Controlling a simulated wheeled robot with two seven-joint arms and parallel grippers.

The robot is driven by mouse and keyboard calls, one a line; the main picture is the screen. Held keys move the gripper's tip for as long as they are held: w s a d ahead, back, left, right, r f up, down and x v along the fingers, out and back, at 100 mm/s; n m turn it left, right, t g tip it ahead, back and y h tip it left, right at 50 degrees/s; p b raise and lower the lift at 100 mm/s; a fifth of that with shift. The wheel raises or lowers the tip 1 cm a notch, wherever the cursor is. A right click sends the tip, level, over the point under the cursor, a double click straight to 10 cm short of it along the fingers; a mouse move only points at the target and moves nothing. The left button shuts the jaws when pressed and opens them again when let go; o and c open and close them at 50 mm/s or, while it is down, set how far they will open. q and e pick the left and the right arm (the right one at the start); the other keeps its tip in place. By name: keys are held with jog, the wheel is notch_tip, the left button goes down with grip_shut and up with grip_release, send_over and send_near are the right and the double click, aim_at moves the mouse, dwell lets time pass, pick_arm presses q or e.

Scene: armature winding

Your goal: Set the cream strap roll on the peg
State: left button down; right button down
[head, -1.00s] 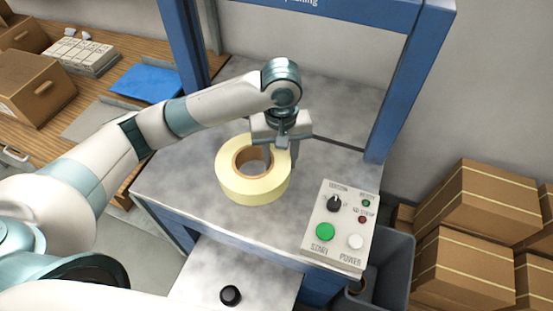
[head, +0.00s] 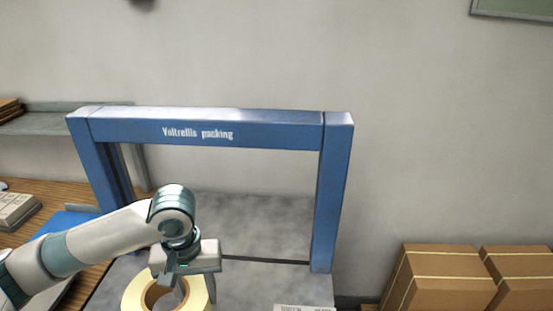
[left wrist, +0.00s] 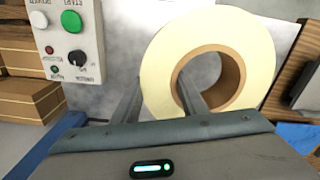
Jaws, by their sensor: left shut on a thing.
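The cream strap roll (head: 134,292) is at the bottom edge of the head view, over the grey machine top (head: 262,284), partly cut off. My left gripper (head: 186,283) is shut on its ring wall. In the left wrist view the roll (left wrist: 160,72) shows its round cream face and brown core. One finger of the left gripper (left wrist: 157,88) is inside the core and the other is outside the rim. I cannot tell whether the roll touches the top. The peg is not recognisable in the current views. My right gripper is out of view.
A blue frame (head: 275,131) spans the machine behind the roll. A control panel (left wrist: 67,38) with green and white buttons is beside it. Cardboard boxes (head: 440,281) stand at the right. A blue sheet (head: 66,222) lies on the wooden bench at the left.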

pick_arm(q)
jog(key=s+a+r+m, duration=0.2)
jog(key=a, duration=0.1)
jog(key=shift+s+r, duration=0.2)
jog(key=shift+s, duration=0.2)
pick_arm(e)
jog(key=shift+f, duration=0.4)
pick_arm(q)
jog(key=shift+b, duration=0.3)
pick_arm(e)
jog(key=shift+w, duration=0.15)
